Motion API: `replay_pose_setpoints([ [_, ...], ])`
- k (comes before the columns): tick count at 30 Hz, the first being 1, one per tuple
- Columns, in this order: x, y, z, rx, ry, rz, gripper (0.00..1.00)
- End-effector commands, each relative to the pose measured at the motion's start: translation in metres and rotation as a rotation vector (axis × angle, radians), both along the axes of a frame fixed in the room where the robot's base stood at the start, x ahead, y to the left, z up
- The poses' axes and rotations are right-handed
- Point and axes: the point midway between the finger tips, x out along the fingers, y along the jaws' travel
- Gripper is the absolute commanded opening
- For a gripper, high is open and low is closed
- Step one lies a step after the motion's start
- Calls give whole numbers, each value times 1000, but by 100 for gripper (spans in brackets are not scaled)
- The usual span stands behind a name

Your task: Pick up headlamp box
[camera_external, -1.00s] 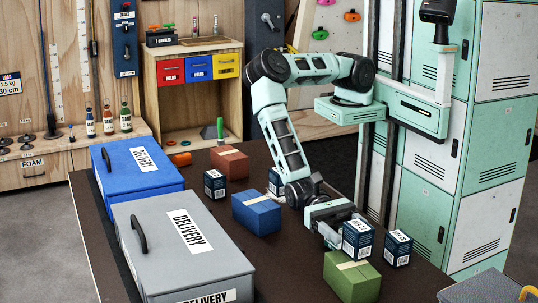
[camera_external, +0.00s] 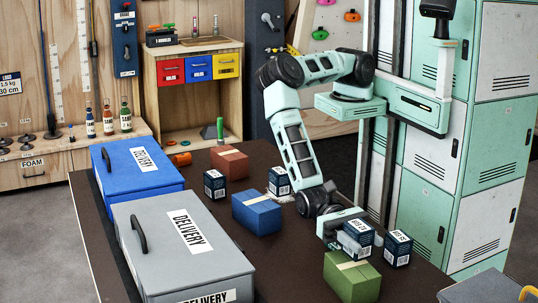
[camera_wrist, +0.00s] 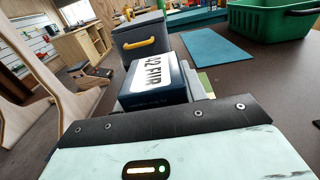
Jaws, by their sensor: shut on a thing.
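A small navy box with a white printed label (camera_external: 362,235), which I take for the headlamp box, is held in my gripper (camera_external: 349,240) at the right side of the dark table. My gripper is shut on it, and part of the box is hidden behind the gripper. The box looks slightly tilted; I cannot tell how far it is off the table. In the wrist view the box (camera_wrist: 150,96) shows its label beyond my gripper's housing, and the fingertips are hidden there.
Similar navy boxes stand close at right (camera_external: 398,249) and farther back (camera_external: 215,185). A green parcel (camera_external: 352,280) is just in front, a blue parcel (camera_external: 257,213) to the left. Grey (camera_external: 190,265) and blue (camera_external: 125,185) delivery boxes line the left. Lockers (camera_external: 480,140) stand behind right.

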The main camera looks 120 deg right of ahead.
Motion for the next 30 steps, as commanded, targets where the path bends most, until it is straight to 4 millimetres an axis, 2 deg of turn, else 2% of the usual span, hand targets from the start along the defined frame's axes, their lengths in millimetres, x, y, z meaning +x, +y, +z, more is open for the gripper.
replay_pose_setpoints([
  [5, 0, 0, 3, 2, -1, 0, 12],
  [8, 1, 0, 12, 3, -1, -1, 12],
  [18, 0, 0, 76, 3, -3, 0, 12],
  [21, 1, 0, 89, 2, -4, -1, 12],
  [24, 1, 0, 94, 2, -2, 0, 12],
  [30, 3, 1, 93, 3, -4, 1, 12],
])
